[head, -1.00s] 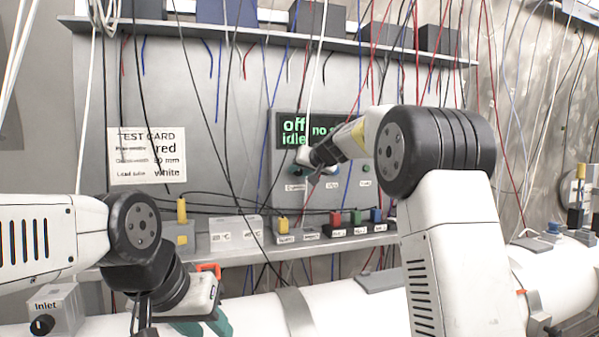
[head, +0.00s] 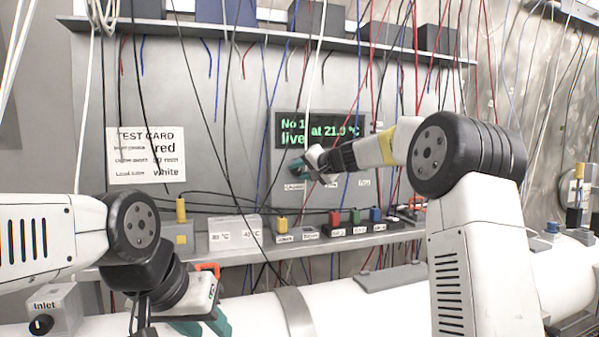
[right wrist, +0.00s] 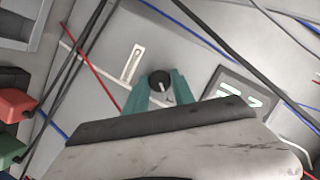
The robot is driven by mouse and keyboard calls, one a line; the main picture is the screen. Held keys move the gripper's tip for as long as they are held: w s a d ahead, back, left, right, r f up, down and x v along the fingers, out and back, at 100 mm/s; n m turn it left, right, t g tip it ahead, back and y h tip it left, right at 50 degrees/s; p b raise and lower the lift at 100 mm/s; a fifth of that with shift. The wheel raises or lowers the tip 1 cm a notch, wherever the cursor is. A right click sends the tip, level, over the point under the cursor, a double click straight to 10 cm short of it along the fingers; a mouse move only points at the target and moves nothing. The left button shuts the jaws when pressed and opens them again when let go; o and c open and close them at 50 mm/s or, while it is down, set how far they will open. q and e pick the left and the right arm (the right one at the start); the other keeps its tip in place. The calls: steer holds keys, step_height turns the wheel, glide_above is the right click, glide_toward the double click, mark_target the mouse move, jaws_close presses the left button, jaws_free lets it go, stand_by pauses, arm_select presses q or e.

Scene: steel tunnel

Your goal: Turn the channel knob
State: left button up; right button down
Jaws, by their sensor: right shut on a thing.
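The channel knob (right wrist: 159,82) is a round dark knob with a white mark, seen in the right wrist view between the teal fingers of my right gripper (right wrist: 160,92). That gripper is shut on it. In the head view my right gripper (head: 298,168) is at the left of the panel under the display, and hides the knob. The display (head: 318,131) shows green text, "No 1", "live" and "at 21", partly covered by a cable. My left gripper (head: 204,324) has teal fingers low in the head view, away from the panel; its jaw gap is unclear.
Several cables hang in front of the panel. A shelf (head: 250,258) below holds small blocks with yellow, red, green and blue tops. A test card (head: 146,155) is on the wall at left. A white pipe (head: 350,303) runs along the front, with an inlet box (head: 58,308) at left.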

stand_by(0.3)
steer(key=c, duration=1.1)
jaws_free()
steer(key=shift+o, duration=0.2)
steer(key=v, duration=0.8)
steer(key=shift+f, duration=0.1)
